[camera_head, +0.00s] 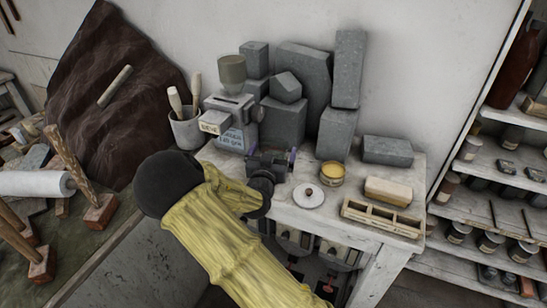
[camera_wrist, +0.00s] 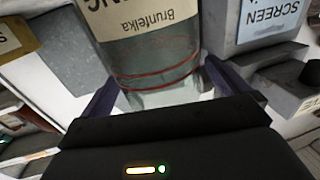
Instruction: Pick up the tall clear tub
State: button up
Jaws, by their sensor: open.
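The tall clear tub (camera_wrist: 160,55) fills the upper middle of the wrist view. It is see-through, with a pale label reading "Brunfelka" and red lines round it. I cannot make it out in the head view, where my arm and gripper cover that part of the bench. My gripper (camera_head: 272,161) is open at the bench, right of the grey machine. In the wrist view its two dark purple fingers stand on either side of the tub, which lies between them. I cannot tell whether either finger touches it.
The grey labelled machine (camera_head: 232,122) stands close left of my gripper. Grey blocks (camera_head: 284,122) are behind it. A round white lid (camera_head: 308,196), a yellow-topped tin (camera_head: 331,174) and a wooden compartment tray (camera_head: 382,218) lie to the right. A brush pot (camera_head: 187,130) is at the left.

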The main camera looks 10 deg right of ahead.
jog(key=shift+x, duration=0.8)
jog(key=shift+a, duration=0.1)
jog(key=c, duration=1.1)
notch_tip(320, 180, up, 10)
jog(key=shift+r+b, duration=0.1)
jog(key=shift+b, duration=0.6)
